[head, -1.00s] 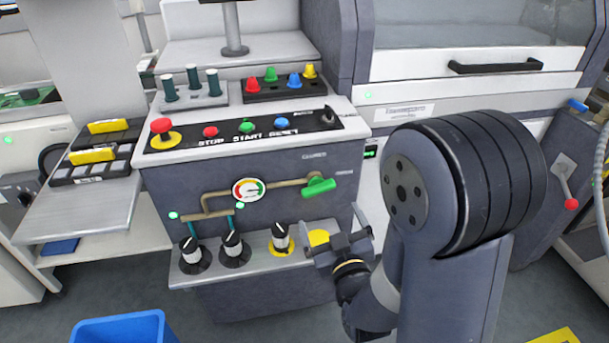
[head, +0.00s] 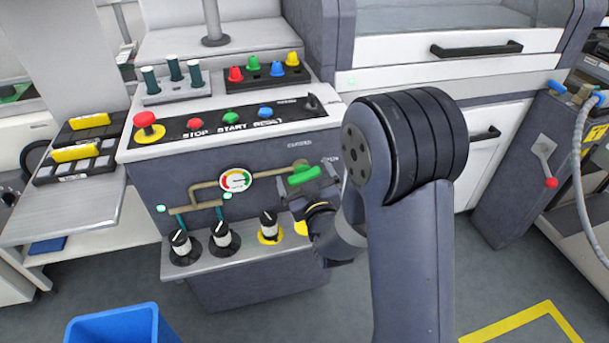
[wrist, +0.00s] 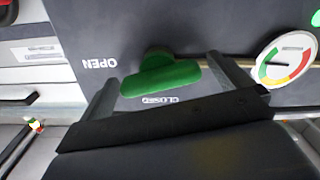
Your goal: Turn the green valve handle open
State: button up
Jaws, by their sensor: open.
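The green valve handle (head: 303,175) sits at the right end of a brass pipe on the dark front panel of the console. It lies roughly sideways, slightly tilted. My gripper (head: 314,188) is open right in front of it. In the wrist view the green handle (wrist: 160,78) shows between the two spread fingers, with a visible gap on each side. I cannot tell how deep it lies between them.
A round gauge (head: 235,181) is on the pipe left of the handle. Several black-and-white knobs stand on the ledge (head: 200,262) below. Coloured buttons (head: 230,117) line the sloped top. A blue bin (head: 122,325) stands on the floor at lower left.

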jog(key=c, duration=1)
jog(key=m+b, duration=0.1)
jog(key=b, duration=0.2)
jog(key=shift+f+m+b, duration=0.2)
jog(key=shift+m+b, duration=0.1)
jog(key=shift+b, duration=0.1)
jog(key=shift+r+m+b, duration=0.2)
jog(key=shift+m+b, duration=0.5)
jog(key=shift+b, duration=0.35)
jog(key=o, duration=1)
